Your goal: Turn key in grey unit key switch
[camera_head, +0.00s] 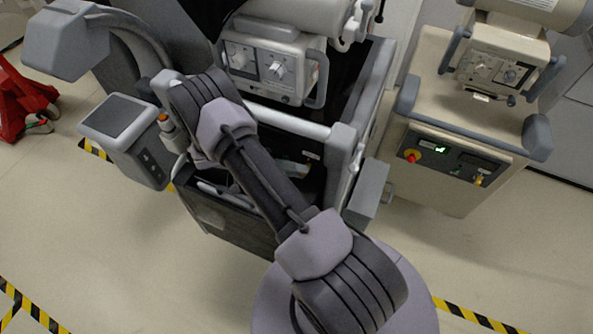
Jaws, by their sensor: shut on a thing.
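The grey unit (375,85) is a cart with a dark body and light grey rails in the middle of the head view. My arm crosses in front of it from the lower right to the upper left and covers much of its front. I cannot make out the key switch or a key on it. My gripper cannot be made out; it seems hidden behind my own arm links.
A beige unit (435,185) with a dark control panel (450,155), a red knob and a small green display stands on the right. A grey box (125,140) sits left of my arm. A red object (22,100) is at far left. Bare floor (130,250) lies lower left.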

